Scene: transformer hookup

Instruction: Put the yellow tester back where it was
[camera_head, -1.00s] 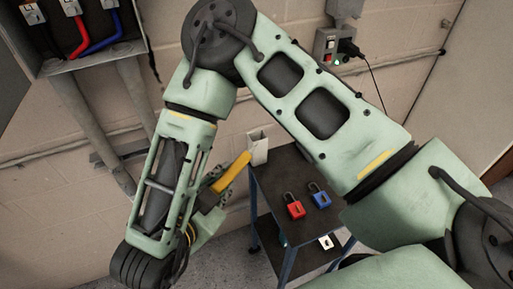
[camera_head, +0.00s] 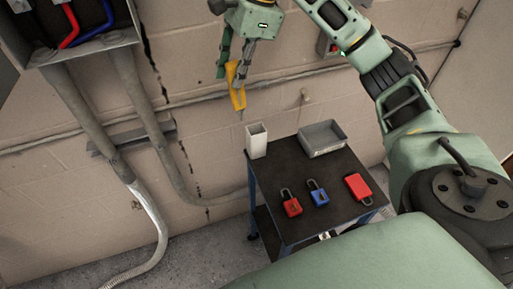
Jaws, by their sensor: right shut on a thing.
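The yellow tester (camera_head: 238,88) is a slim yellow tool with a thin tip pointing down. My right gripper (camera_head: 233,66) is shut on its upper part and holds it in the air, nearly upright. The tester's tip is above and a little left of a white open-topped square holder (camera_head: 256,141). The holder stands at the back left corner of a dark-topped cart (camera_head: 297,173). Tip and holder are apart. My left gripper is not in view.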

